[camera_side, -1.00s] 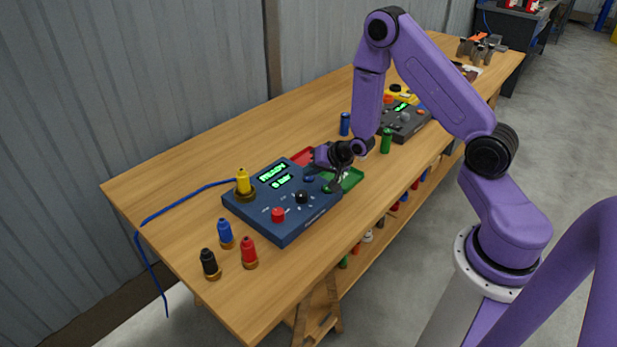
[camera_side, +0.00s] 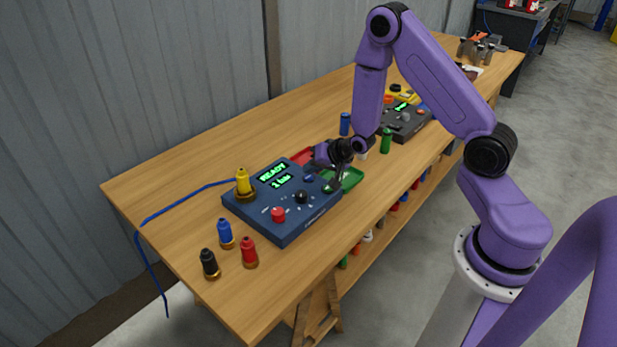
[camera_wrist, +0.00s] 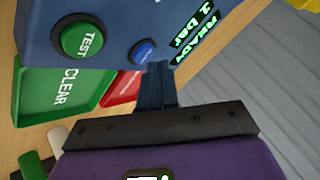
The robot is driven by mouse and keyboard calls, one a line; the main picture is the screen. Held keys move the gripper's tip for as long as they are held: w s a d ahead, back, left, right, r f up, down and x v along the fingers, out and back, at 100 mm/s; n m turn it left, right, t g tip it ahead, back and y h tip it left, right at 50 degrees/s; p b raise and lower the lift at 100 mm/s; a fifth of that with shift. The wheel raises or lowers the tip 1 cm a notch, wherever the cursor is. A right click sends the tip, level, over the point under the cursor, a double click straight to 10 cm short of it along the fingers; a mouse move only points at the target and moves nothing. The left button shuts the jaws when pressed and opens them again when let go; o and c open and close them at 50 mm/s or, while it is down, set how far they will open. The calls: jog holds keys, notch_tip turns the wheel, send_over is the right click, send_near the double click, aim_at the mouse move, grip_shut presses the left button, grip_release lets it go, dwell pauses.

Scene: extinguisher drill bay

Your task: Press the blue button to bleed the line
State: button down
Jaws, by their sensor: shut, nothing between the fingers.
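The blue button (camera_side: 309,178) is on the dark blue control box (camera_side: 262,219). It also shows in the wrist view (camera_wrist: 145,52), with a small label I cannot read. My gripper (camera_wrist: 156,72) is shut and empty, its fingertips close to the blue button's edge. I cannot tell whether they touch it. In the side view my gripper (camera_side: 336,184) is over the box's far right edge. The box's display (camera_side: 273,177) reads READY and 1 bar. A green TEST button (camera_wrist: 82,40) is beside the blue one in the wrist view.
A red button (camera_side: 278,214) and a black knob (camera_side: 302,196) are on the box. A green CLEAR tray (camera_wrist: 62,92) and a red tray (camera_wrist: 122,88) lie behind it. Yellow, blue, red and black fittings stand near it. A second, dark box (camera_side: 402,122) stands farther back.

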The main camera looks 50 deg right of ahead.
aim_at(312, 178)
jog(key=shift+r, duration=0.25)
jog(key=shift+r, duration=2.55)
jog(key=s+a+r+n+g+y, duration=0.1)
jog(key=s+a+r+n+g, duration=0.2)
jog(key=s+a+n, duration=0.3)
jog(key=s+a+r+n+g+y, duration=0.15)
jog(key=s+a+r+n, duration=0.25)
jog(key=s+a, duration=0.4)
jog(key=s+r+n+g+h, duration=0.1)
jog(key=s+r+n, duration=0.1)
jog(key=s, duration=0.4)
jog(key=s+d+r+n+g+h, duration=0.1)
jog(key=s+r+n+g, duration=0.1)
jog(key=s+n, duration=0.3)
jog(key=s+r+n+g+h, duration=0.1)
jog(key=s+r+n, duration=0.1)
jog(key=s, duration=0.6)
jog(key=shift+s+d+n, duration=0.15)
jog(key=shift+s+n, duration=0.2)
jog(key=shift+n, duration=0.35)
